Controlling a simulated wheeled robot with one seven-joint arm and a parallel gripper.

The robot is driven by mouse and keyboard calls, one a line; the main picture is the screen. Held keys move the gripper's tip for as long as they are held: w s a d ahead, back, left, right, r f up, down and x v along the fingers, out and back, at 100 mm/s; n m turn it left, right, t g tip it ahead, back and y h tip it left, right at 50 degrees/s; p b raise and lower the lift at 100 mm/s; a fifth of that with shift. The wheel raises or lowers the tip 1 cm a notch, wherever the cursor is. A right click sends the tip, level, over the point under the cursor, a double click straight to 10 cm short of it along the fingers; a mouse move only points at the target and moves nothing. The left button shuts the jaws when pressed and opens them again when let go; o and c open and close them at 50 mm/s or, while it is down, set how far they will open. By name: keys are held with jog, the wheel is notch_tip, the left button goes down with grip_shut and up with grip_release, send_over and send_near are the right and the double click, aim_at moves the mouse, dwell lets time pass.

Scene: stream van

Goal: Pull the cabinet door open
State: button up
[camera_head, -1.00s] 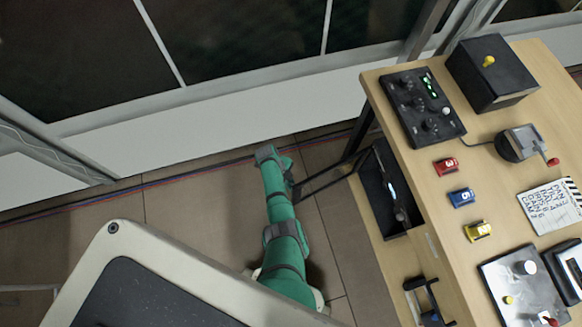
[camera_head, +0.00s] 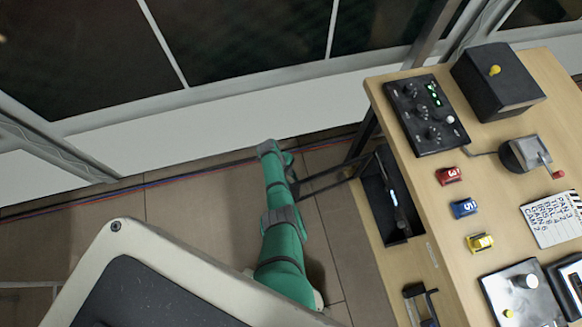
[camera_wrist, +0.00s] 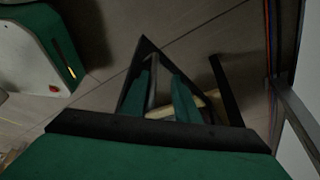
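The wooden cabinet (camera_head: 378,262) stands on the right under a desk top. A dark thin-framed panel, which looks like the cabinet door (camera_head: 328,180), sticks out to the left from its side, seen nearly edge-on. My green arm reaches up beside its outer end; my gripper is mostly hidden there in the head view. In the wrist view my gripper (camera_wrist: 165,70) has two green fingers standing apart. A grey bar (camera_wrist: 152,85), possibly the door handle, lies between them close to the left finger, with a gap toward the right finger. Black frame edges (camera_wrist: 230,90) surround them.
An open dark compartment (camera_head: 378,205) shows in the cabinet's side. On the desk top (camera_head: 445,225) are a black control panel (camera_head: 428,115), a black box (camera_head: 505,100) and small numbered blocks. The floor (camera_head: 190,215) left of my arm is clear; a window wall stands behind.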

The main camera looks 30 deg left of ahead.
jog(key=shift+s+a, duration=0.1)
jog(key=shift+a, duration=0.15)
jog(key=v, duration=1)
jog(key=shift+r, duration=0.4)
jog(key=s+d+f+n+t+y, duration=0.2)
jog(key=s+f+n+y, duration=0.25)
jog(key=s+f, duration=0.35)
jog(key=s+d+r+n+t+y, duration=0.2)
jog(key=s+d+r+n+t, duration=0.25)
jog(key=s, duration=0.25)
jog(key=s+d+r+n+t, duration=0.3)
jog(key=d+r, duration=0.2)
jog(key=r, duration=0.8)
jog(key=s+d+r+n+t+h, duration=0.1)
jog(key=s+d+r+n+t, duration=0.2)
jog(key=r, duration=1)
jog(key=s+d+r+n+t+h, duration=0.1)
jog(key=s+d+r+n+t, duration=0.2)
jog(key=r, duration=1.1)
jog(key=s+d, duration=0.2)
jog(key=d, duration=0.3)
jog(key=shift+s, duration=0.2)
